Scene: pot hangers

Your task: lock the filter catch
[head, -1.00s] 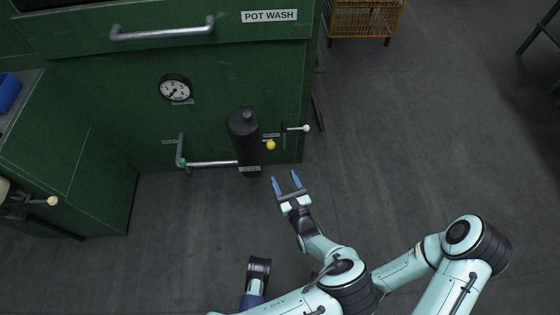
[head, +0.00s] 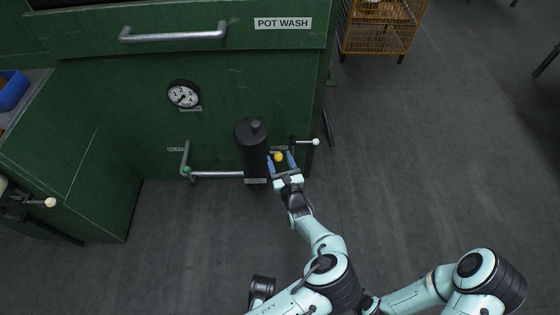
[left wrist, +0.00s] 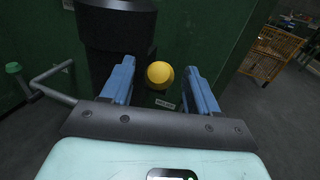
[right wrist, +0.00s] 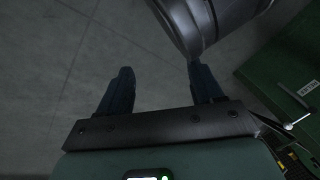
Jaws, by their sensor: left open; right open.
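A black filter canister (head: 252,150) stands upright against the green cabinet front and also shows in the left wrist view (left wrist: 117,35). A yellow ball knob (head: 278,156), which looks like the catch handle, sits just right of it. My left gripper (head: 281,161) is open, with its blue fingers on either side of the knob. In the left wrist view the yellow knob (left wrist: 160,75) lies between the fingertips with a gap to each. Its stem is mostly hidden. My right gripper (right wrist: 160,75) is open and empty over grey floor.
A white-tipped lever (head: 315,142) is close right of the knob. A grey pipe handle with a green end (head: 187,170) is left of the canister. A gauge (head: 183,94) and a drawer handle (head: 172,34) are higher. Floor to the right is free up to an orange rack (head: 380,25).

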